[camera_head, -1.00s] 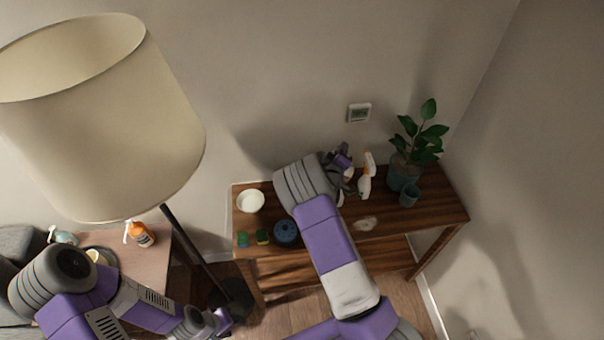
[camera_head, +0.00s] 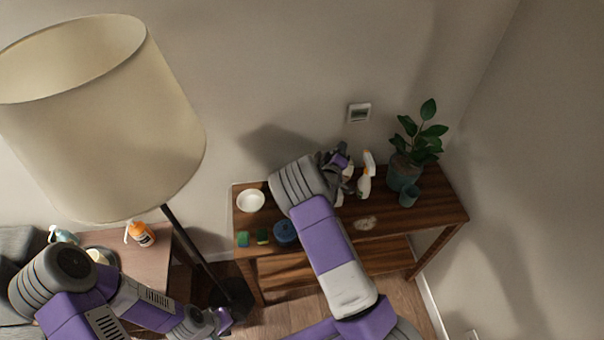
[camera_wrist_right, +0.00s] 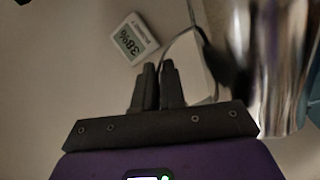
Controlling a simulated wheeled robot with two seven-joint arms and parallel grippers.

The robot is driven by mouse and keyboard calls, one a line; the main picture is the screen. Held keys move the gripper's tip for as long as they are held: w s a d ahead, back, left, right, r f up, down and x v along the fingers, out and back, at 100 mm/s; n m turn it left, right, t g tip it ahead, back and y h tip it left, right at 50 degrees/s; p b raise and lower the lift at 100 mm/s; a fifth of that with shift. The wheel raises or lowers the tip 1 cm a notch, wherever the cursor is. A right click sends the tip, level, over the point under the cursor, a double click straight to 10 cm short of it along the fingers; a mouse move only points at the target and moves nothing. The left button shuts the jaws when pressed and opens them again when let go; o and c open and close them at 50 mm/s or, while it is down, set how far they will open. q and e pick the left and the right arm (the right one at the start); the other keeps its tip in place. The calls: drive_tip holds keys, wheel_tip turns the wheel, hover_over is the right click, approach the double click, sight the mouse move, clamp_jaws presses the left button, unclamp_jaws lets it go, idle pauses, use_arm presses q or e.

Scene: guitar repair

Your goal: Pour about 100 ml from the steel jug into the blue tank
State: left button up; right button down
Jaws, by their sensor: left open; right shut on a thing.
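The steel jug (camera_wrist_right: 275,65) is shiny and fills the right side of the right wrist view, cut off by its edge. Its thin handle loop (camera_wrist_right: 184,38) reaches to my right gripper (camera_wrist_right: 157,85), whose fingers are shut on it. In the head view my right gripper (camera_head: 338,163) is above the back of the wooden table, and the arm hides most of the jug. The jug's tilt and contents cannot be told. A round dark blue container (camera_head: 285,231), likely the blue tank, sits at the table's front left, partly behind my right arm. My left gripper (camera_head: 217,321) is open and empty, low at left.
On the wooden table (camera_head: 440,208) are a white bowl (camera_head: 251,200), sponges (camera_head: 262,236), a spray bottle (camera_head: 365,178), a potted plant (camera_head: 404,172) and a teal cup (camera_head: 409,195). A wall meter (camera_head: 359,113) hangs behind. A floor lamp (camera_head: 100,120) stands left.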

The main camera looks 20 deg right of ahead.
drive_tip(key=shift+w+a+r+n+h+p, duration=0.3)
drive_tip(key=shift+a+r+n+p, duration=0.15)
drive_tip(key=shift+r+n, duration=0.1)
idle(1.2)
drive_tip(key=d+m+b, duration=0.1)
drive_tip(key=s+d+f+m+b, duration=0.1)
drive_tip(key=shift+d+f+m+y, duration=0.25)
drive_tip(key=shift+m+y, duration=0.1)
drive_tip(key=shift+y, duration=0.05)
drive_tip(key=shift+s+d+f, duration=0.1)
drive_tip(key=shift+d+f, duration=0.05)
drive_tip(key=shift+d, duration=0.05)
drive_tip(key=shift+s+d+f+m+y+b, duration=0.15)
drive_tip(key=shift+d+f+m+y+b, duration=0.15)
drive_tip(key=shift+f+m+y+b, duration=0.65)
drive_tip(key=shift+d+r+h+b, duration=0.2)
drive_tip(key=shift+h+b, duration=0.1)
drive_tip(key=shift+h, duration=0.05)
drive_tip(key=shift+d, duration=0.1)
idle(0.6)
drive_tip(key=shift+s+d+m+b, duration=0.2)
drive_tip(key=shift+d+m+b, duration=0.15)
drive_tip(key=shift+b, duration=0.15)
drive_tip(key=s+d+f+m+y+b, duration=0.1)
drive_tip(key=d+m+y+b, duration=0.3)
drive_tip(key=b, duration=0.6)
drive_tip(key=shift+s+d+f+m+b, duration=0.4)
drive_tip(key=shift+s+d+m, duration=0.25)
drive_tip(key=shift+d, duration=0.4)
